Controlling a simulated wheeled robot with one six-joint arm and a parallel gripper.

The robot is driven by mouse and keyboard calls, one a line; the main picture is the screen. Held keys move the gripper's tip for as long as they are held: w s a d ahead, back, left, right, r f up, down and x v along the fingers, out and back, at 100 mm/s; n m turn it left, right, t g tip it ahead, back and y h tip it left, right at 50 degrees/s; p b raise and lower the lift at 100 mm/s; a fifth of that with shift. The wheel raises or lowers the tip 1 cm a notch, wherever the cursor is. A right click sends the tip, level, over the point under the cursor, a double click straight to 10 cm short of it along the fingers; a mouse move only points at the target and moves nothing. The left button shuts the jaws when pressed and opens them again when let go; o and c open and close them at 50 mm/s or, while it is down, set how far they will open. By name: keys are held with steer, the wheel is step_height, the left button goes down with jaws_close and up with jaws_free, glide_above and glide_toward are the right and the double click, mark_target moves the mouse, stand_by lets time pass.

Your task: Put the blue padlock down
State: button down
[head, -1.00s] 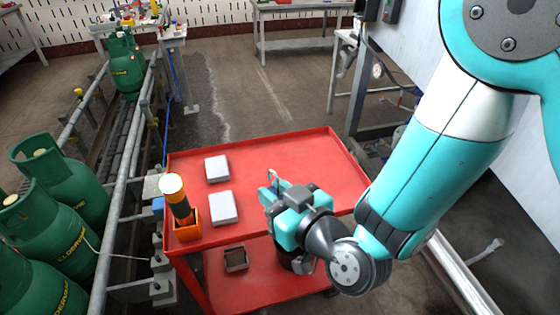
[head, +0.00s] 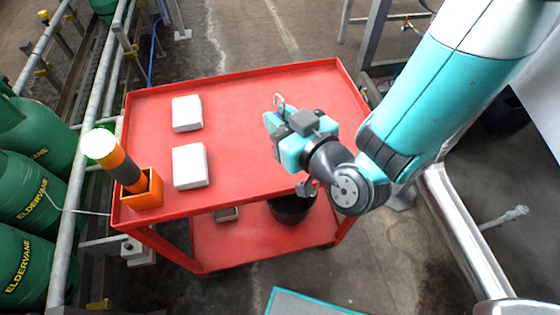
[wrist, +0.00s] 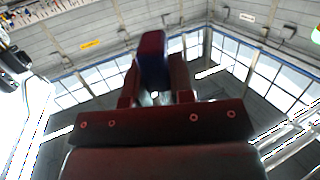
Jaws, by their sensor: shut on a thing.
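My gripper (head: 274,122) is shut on the blue padlock and holds it over the right part of the red cart's top shelf (head: 240,115). In the wrist view the dark blue padlock body (wrist: 152,60) sits between the two fingers (wrist: 155,92). The gap between padlock and shelf is hard to judge.
Two white boxes (head: 187,113) (head: 189,165) lie on the shelf's left half. An orange holder (head: 143,190) with an orange-and-black, white-topped cylinder (head: 117,161) stands at the front left corner. A black bucket (head: 291,208) is on the lower shelf. Green gas cylinders (head: 25,190) and rails stand left.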

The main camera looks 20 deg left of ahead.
steer(key=shift+f+b, duration=1.95)
steer(key=shift+f, duration=3.1)
